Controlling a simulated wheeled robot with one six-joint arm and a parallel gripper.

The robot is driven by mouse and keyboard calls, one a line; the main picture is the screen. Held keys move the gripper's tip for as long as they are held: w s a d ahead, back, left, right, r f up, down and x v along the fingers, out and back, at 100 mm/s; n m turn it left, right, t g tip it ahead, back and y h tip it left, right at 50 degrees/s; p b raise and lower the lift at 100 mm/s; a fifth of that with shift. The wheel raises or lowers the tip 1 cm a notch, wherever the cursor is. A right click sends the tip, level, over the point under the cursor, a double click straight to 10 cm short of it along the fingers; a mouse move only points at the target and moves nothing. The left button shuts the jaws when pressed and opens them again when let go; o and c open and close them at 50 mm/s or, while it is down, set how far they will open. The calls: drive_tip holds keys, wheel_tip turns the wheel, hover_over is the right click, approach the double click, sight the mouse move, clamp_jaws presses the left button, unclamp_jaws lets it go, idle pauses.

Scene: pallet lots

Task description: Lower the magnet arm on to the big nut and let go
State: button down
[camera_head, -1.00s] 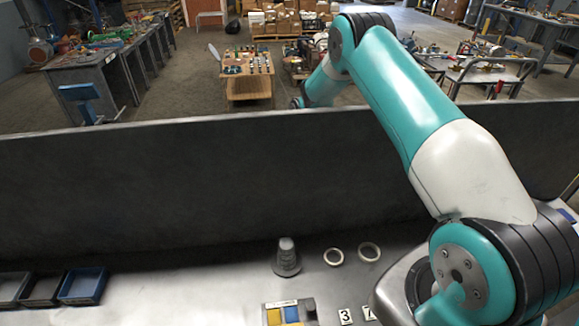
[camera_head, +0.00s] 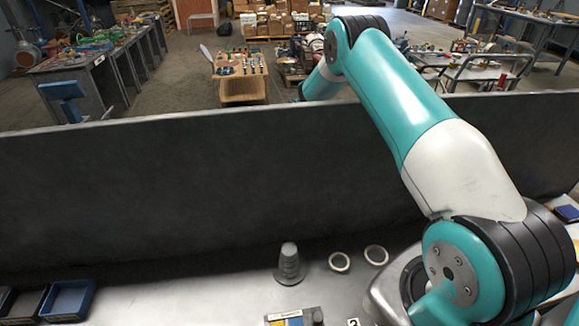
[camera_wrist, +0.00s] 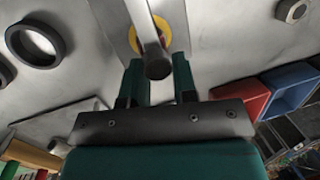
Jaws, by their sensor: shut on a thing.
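In the wrist view my gripper (camera_wrist: 159,82) has its two dark green fingers on either side of a grey rod with a dark round end (camera_wrist: 157,64), which looks like the handle of the magnet arm. It is shut on this rod. Behind the rod is a yellow and red disc (camera_wrist: 161,32), partly hidden by it. A hexagonal nut (camera_wrist: 291,10), perhaps the big nut, lies on the grey surface at the top right, apart from the gripper. The head view does not show my gripper.
A thick dark ring (camera_wrist: 14,42) lies left in the wrist view; red (camera_wrist: 240,98) and blue (camera_wrist: 290,88) bins stand right. In the head view a dark wall (camera_head: 200,190) crosses behind the bench. A stepped grey cone (camera_head: 289,264) and two pale rings (camera_head: 340,262) stand there.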

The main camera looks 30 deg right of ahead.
drive_tip(key=shift+s+f, duration=0.4)
drive_tip(key=shift+f, duration=0.25)
drive_tip(key=c, duration=1)
unclamp_jaws()
drive_tip(key=shift+o, duration=0.2)
drive_tip(key=shift+w+d+r, duration=0.15)
drive_tip(key=shift+d+r, duration=0.05)
drive_tip(key=a+b+v, duration=0.1)
drive_tip(key=b+v, duration=0.2)
drive_tip(key=v, duration=1.5)
drive_tip(key=shift+w+r, duration=0.2)
drive_tip(key=shift+r, duration=0.05)
drive_tip(key=shift+d, duration=0.1)
